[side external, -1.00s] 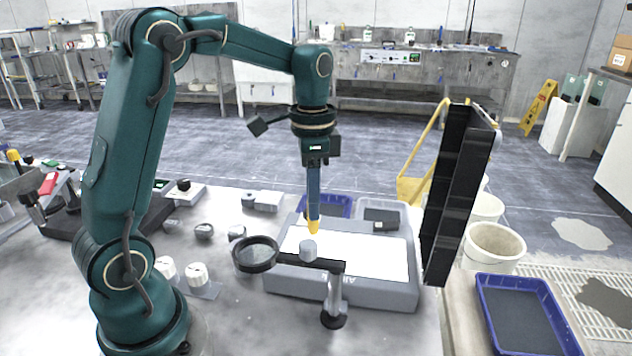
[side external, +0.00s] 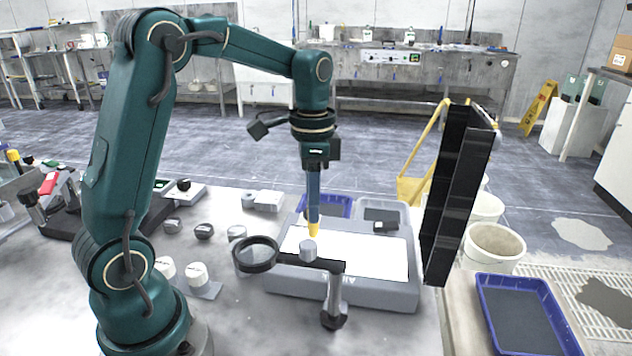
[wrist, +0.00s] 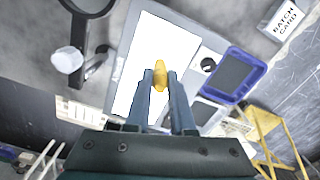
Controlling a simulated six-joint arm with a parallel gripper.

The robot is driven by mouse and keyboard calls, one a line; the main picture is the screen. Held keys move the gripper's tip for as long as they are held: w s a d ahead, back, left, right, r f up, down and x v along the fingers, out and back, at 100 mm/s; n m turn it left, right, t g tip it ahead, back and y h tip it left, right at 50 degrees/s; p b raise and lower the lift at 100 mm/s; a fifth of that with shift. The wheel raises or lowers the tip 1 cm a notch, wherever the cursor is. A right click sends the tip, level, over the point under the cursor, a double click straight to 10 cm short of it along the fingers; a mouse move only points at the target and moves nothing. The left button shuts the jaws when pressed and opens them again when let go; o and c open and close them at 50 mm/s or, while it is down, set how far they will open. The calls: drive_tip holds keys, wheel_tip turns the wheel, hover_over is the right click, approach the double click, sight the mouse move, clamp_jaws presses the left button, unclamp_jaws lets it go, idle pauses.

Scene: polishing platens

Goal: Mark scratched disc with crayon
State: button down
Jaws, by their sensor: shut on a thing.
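My gripper (side external: 313,217) points straight down above the white light panel (side external: 385,258). It is shut on a yellow crayon (side external: 313,230), whose tip points down. In the wrist view the crayon (wrist: 160,77) sits between my two fingertips, over the white panel. A small grey cylindrical disc (side external: 308,251) appears just below the crayon tip in the side view, behind the magnifier arm. I cannot tell whether the tip touches it. No scratch or mark can be made out on it. In the wrist view I cannot make this disc out.
A magnifier ring (side external: 256,254) on a stand is in front of the panel. Several grey pieces, including one cylinder (side external: 204,231), lie to the left. A blue tray (side external: 338,207) and a grey tray (side external: 382,215) stand behind. A tall black rack (side external: 455,195) stands at right.

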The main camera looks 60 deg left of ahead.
drive_tip(key=shift+f, duration=0.5)
idle(1.1)
drive_tip(key=shift+r, duration=3.55)
drive_tip(key=shift+w, duration=0.1)
